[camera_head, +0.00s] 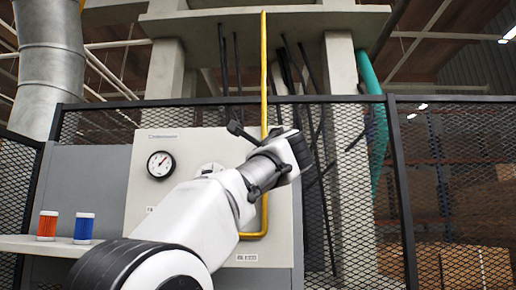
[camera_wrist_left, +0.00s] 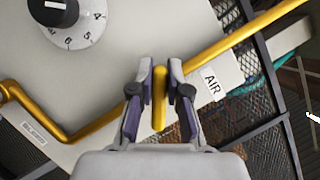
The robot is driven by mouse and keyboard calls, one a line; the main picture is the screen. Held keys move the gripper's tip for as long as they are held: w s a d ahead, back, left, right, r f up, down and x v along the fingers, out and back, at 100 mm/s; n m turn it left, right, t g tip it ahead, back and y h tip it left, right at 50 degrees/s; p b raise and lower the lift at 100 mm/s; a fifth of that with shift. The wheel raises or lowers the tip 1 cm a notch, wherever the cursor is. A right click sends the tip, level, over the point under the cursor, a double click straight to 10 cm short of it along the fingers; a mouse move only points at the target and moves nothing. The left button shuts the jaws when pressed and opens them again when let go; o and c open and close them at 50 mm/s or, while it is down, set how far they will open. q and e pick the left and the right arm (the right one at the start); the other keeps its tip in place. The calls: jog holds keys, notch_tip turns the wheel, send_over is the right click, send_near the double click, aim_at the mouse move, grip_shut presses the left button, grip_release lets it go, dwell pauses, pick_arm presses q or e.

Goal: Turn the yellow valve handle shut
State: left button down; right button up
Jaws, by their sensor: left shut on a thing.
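The yellow valve handle (camera_wrist_left: 160,112) shows in the left wrist view as a short yellow bar between the two fingers of my left gripper (camera_wrist_left: 160,88). The fingers are shut on it. The handle crosses the line of the yellow pipe (camera_wrist_left: 238,36), which runs from lower left to upper right in that view. In the head view my left gripper (camera_head: 286,152) is in front of the yellow pipe (camera_head: 264,70) and hides the handle. My right gripper is in neither view.
A pale panel (camera_head: 136,190) carries a round gauge (camera_head: 161,164) and a numbered dial with a black knob (camera_wrist_left: 55,12). An orange canister (camera_head: 47,226) and a blue canister (camera_head: 84,229) stand on a shelf at left. Black mesh fencing (camera_head: 450,150) stands at right.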

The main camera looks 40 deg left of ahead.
pick_arm(q)
jog(key=n+p, duration=0.1)
jog(key=n, duration=0.1)
jog(key=n+g+p, duration=0.1)
jog(key=n, duration=0.1)
jog(key=shift+a+f+g, duration=0.1)
jog(key=shift+f+g, duration=0.05)
jog(key=shift+g, duration=0.15)
jog(key=shift+s+f+n+g+h+p, duration=0.15)
jog(key=shift+n+g+h+p, duration=0.2)
jog(key=shift+n, duration=0.5)
jog(key=shift+w+f+n+g+h+p, duration=0.2)
jog(key=shift+n+p, duration=0.25)
jog(key=shift+n, duration=0.4)
jog(key=shift+r, duration=0.1)
